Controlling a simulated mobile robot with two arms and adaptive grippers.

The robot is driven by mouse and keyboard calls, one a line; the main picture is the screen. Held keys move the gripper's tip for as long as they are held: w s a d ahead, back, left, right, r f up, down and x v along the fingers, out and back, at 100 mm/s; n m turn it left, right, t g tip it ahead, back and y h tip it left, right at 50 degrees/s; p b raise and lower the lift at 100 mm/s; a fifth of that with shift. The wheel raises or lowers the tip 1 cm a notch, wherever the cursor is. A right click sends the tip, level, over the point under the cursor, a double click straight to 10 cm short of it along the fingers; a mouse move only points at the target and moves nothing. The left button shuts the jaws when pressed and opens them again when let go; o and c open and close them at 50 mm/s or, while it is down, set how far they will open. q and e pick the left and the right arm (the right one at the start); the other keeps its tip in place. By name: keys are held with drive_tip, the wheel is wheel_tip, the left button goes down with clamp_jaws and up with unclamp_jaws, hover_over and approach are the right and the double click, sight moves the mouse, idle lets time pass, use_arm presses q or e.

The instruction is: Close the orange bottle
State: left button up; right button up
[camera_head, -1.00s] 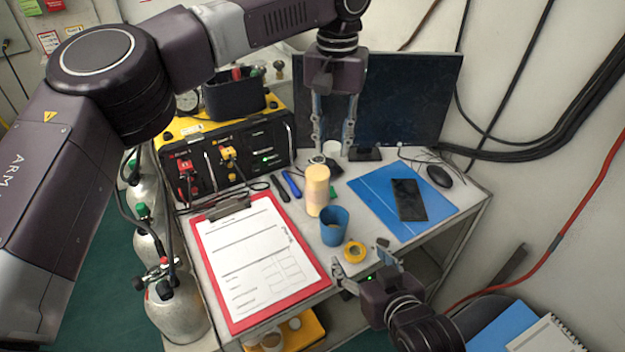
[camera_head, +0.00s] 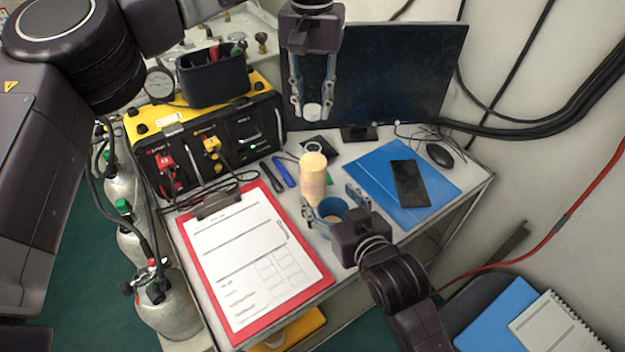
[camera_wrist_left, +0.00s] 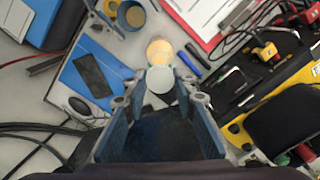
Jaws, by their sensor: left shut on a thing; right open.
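The orange bottle (camera_head: 313,180), pale orange, stands upright on the table; no cap shows on its top. It also shows in the left wrist view (camera_wrist_left: 160,49). My left gripper (camera_head: 312,108) is shut on a round white cap (camera_head: 312,111), held in the air above and behind the bottle, apart from it. The cap shows as a pale disc between the fingers in the left wrist view (camera_wrist_left: 160,79). My right gripper (camera_head: 333,206) is open, its fingers on either side of the blue cup (camera_head: 331,210) in front of the bottle. Whether they touch the cup I cannot tell.
A red clipboard (camera_head: 320,281) lies left of the bottle, with blue and black pens (camera_head: 284,172) behind it. A blue folder (camera_head: 372,176) with a black phone (camera_head: 409,183) lies right.

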drive_tip(key=x, duration=1)
drive_tip(key=shift+w+a+f, duration=0.1)
drive_tip(key=shift+w, duration=0.2)
drive_tip(key=shift+c, duration=0.5)
drive_tip(key=c, duration=1.7)
use_arm(q)
hover_over(313, 142)
drive_tip(key=shift+f, duration=2.4)
drive_tip(key=shift+s, duration=0.1)
drive_tip(key=shift+f, duration=0.9)
drive_tip(key=shift+f, duration=0.55)
use_arm(e)
clamp_jaws()
